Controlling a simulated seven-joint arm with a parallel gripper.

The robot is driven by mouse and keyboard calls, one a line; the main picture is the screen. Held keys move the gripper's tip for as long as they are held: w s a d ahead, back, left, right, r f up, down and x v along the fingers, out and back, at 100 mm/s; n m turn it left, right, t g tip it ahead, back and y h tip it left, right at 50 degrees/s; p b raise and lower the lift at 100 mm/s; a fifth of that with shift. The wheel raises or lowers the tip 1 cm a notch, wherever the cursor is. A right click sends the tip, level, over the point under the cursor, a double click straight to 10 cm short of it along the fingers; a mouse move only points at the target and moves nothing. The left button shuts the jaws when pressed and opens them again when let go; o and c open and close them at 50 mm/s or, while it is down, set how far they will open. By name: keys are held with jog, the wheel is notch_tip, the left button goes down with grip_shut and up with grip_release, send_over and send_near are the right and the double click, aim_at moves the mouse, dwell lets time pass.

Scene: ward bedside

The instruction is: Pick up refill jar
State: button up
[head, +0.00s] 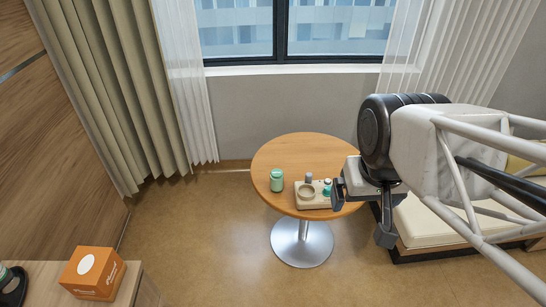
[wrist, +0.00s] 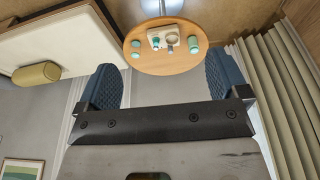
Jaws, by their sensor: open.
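A green jar (head: 276,180) stands upright on the left part of the round wooden table (head: 290,150). It also shows at the right of the table in the wrist view (wrist: 193,45). Two more green items (wrist: 137,43) sit on the table's other side in the wrist view; my arm hides that area in the head view. I cannot tell from labels which one is the refill jar. My gripper (head: 362,214) is open, with nothing between its fingers (wrist: 162,82). In the head view it overlaps the table's right edge, apart from the left green jar.
A beige tray (head: 312,201) on the table holds a ring-shaped holder and small bottles. A cream-cushioned seat (head: 440,222) is at the right. An orange box (head: 94,273) is on a cabinet at lower left. Curtains (head: 115,90) hang behind; floor left of the table is clear.

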jog(key=m+g, duration=0.2)
jog(key=m, duration=0.7)
send_over(276, 173)
jog(key=s+d, duration=0.4)
jog(key=s, duration=0.4)
notch_tip(276, 173, down, 21)
jog(key=w+a+f+m, duration=0.1)
jog(key=w+f, duration=0.1)
jog(key=f, duration=0.3)
jog(key=w+a+f+m, duration=0.1)
jog(key=w+f, duration=0.2)
jog(key=f, duration=0.2)
jog(key=w+a+f, duration=0.1)
jog(key=w+f, duration=0.2)
jog(key=f, duration=0.3)
jog(key=shift+a+f+m+g, duration=0.1)
jog(key=shift+a+m+g, duration=0.2)
jog(key=shift+a+m, duration=0.1)
jog(key=shift+a+f, duration=0.1)
jog(key=shift+f, duration=0.15)
jog(key=shift+f, duration=0.1)
jog(key=shift+w+f, duration=0.1)
jog(key=shift+f, duration=1.1)
